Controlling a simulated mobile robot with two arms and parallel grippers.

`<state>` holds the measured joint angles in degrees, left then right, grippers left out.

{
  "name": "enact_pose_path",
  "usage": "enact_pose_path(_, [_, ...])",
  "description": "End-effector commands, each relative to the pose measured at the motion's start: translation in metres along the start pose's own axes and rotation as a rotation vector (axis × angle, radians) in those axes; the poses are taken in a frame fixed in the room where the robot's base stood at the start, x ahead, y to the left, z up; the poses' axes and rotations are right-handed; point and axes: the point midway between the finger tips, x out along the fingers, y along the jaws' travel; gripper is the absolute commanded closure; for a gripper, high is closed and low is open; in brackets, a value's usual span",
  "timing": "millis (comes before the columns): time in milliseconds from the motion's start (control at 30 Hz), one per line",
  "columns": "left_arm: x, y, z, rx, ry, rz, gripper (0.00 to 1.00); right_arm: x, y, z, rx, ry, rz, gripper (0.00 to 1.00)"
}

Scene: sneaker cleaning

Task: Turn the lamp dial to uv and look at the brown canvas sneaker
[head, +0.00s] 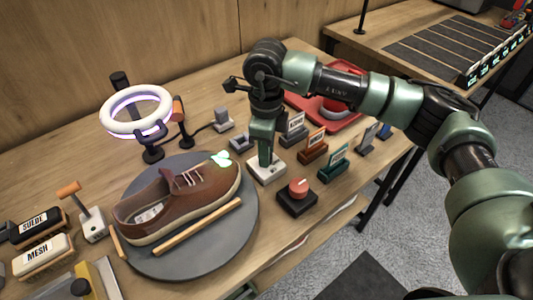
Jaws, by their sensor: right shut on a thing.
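The brown canvas sneaker (165,209) lies on a round grey turntable (240,226), toe toward the upper right. A pale green glowing patch shows near its toe. The ring lamp (112,128) stands behind it, lit white with a violet tinge. My right gripper (265,160) points down at a small white box (268,175), beside the turntable. It is shut on what seems to be the dial on top, mostly hidden by the fingers; its setting cannot be read.
A black box with a red knob (298,186) stands just in front of the white box. Small labelled blocks (313,148) and a red tray (315,112) lie to the right. Brushes marked SUEDE (38,226) and MESH (39,254) sit at the left.

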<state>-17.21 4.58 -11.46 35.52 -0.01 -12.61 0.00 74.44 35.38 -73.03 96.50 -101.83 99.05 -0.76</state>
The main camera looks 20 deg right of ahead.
Motion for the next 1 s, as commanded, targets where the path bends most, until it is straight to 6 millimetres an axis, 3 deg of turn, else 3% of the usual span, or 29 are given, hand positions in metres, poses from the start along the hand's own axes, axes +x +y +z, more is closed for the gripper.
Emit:
enact_pose_path(467, [0.001,0.000,0.000,0.000,0.000,0.000,1.00,-0.001,0.000,0.001,-0.014,-0.004,-0.002,1.00])
enact_pose_path(500, [0.001,0.000,0.000,0.000,0.000,0.000,1.00,-0.001,0.000,0.001,-0.014,-0.004,-0.002,0.66])
enact_pose_path(567, [0.001,0.000,0.000,0.000,0.001,0.000,1.00,-0.001,0.000,0.001,-0.014,-0.004,-0.002,0.49])
enact_pose_path(867, [0.002,0.000,0.000,0.000,0.001,0.000,1.00,-0.001,0.000,0.001,-0.013,-0.002,0.000,0.49])
enact_pose_path(1000, [0.004,0.000,0.000,0.000,0.001,0.000,1.00,-0.011,-0.001,0.001,-0.013,-0.004,-0.003,0.49])
